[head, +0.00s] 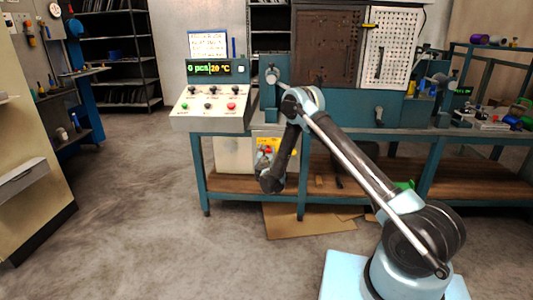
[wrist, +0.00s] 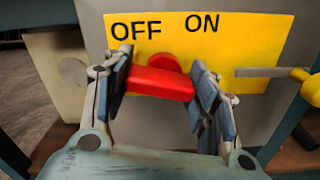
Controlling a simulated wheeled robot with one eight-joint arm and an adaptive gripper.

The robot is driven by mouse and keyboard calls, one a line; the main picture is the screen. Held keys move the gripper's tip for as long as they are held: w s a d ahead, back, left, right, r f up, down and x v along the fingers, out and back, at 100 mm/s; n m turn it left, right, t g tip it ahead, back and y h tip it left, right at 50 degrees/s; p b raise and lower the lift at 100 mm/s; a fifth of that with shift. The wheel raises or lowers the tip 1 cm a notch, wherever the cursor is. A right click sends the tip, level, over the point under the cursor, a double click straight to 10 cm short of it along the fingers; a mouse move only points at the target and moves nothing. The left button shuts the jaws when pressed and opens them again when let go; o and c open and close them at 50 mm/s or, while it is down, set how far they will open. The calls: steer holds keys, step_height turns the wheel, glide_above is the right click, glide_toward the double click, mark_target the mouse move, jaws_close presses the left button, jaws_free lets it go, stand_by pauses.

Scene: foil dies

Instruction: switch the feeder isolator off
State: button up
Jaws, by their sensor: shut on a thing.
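The feeder isolator is a yellow plate (wrist: 255,28) marked OFF at left and ON at right, on a grey box, with a red handle (wrist: 160,85) below the words. In the wrist view my gripper (wrist: 163,88) has a finger at each end of the red handle and is shut on it. The handle's bar lies across between the fingers, below a round red hub; I cannot tell which word it points to. In the head view the yellow plate (head: 266,146) shows under the bench's left part, partly hidden by my arm. My fingertips are not clear there.
A control panel (head: 208,108) with several buttons and a lit display (head: 208,68) stands above, left of my arm. The blue-green bench (head: 250,189) and its low wooden shelf surround the isolator. A grey rod with a yellow end (wrist: 300,75) is right of the handle. Floor at left is clear.

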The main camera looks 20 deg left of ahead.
steer(key=shift+f+n, duration=0.1)
steer(key=shift+n, duration=1.2)
steer(key=o, duration=1.1)
steer(key=shift+c, duration=0.2)
steer(key=shift+s, duration=0.1)
steer(key=v, duration=0.7)
steer(key=shift+s, duration=0.15)
